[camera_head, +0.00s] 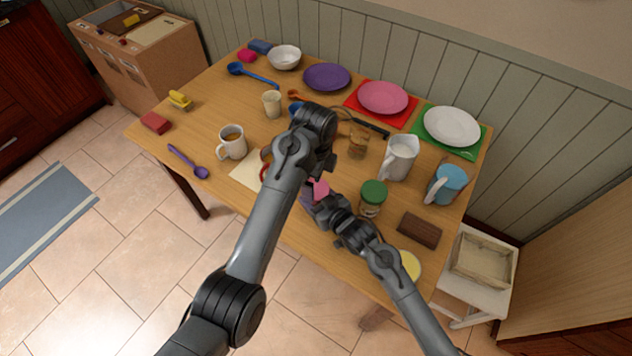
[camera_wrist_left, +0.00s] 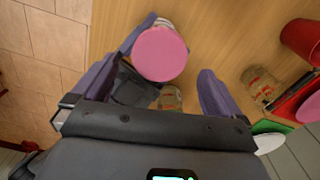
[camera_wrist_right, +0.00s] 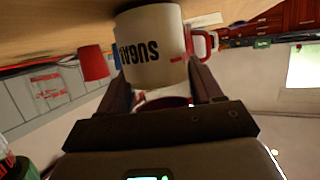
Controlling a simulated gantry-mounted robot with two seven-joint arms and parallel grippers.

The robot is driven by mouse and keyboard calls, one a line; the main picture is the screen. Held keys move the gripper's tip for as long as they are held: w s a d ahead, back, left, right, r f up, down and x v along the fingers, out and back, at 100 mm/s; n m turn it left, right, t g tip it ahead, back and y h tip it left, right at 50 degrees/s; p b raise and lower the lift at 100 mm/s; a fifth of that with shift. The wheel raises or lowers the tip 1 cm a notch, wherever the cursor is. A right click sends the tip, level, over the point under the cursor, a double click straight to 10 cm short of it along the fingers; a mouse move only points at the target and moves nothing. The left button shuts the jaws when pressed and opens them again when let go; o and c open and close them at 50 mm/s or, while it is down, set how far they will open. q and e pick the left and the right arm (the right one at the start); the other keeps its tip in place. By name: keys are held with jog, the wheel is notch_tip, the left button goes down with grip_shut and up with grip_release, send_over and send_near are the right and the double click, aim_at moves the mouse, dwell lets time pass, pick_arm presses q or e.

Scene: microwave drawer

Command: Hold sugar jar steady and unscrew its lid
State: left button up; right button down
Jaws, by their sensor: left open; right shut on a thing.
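The sugar jar's pink lid (camera_head: 321,187) shows between my arms near the table's front edge. In the left wrist view the round pink lid (camera_wrist_left: 160,53) lies within the spread of my open left gripper (camera_wrist_left: 178,52), closer to one finger; I cannot tell whether that finger touches it. In the right wrist view the white sugar jar (camera_wrist_right: 150,48) shows its dark lettering upside down, and my right gripper (camera_wrist_right: 156,72) is shut on its body. My arms hide most of the jar in the head view.
A green-lidded jar (camera_head: 373,197), a brown block (camera_head: 418,230) and a white pitcher (camera_head: 399,158) stand to the right. A white mug (camera_head: 232,143) stands to the left. Plates (camera_head: 384,97) line the back. A red cup (camera_wrist_right: 95,63) shows in the right wrist view.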

aim_at(316, 188)
pick_arm(q)
jog(key=shift+r, duration=0.45)
jog(key=shift+c, duration=0.3)
jog(key=shift+r+m, duration=0.6)
jog(key=shift+m, duration=0.6)
jog(key=r+m, duration=0.1)
jog(key=m, duration=0.1)
jog(key=shift+r+m, duration=0.2)
jog(key=shift+m, duration=0.2)
jog(key=shift+r+m, duration=0.1)
jog(key=shift+m, duration=0.6)
jog(key=shift+f, duration=3.75)
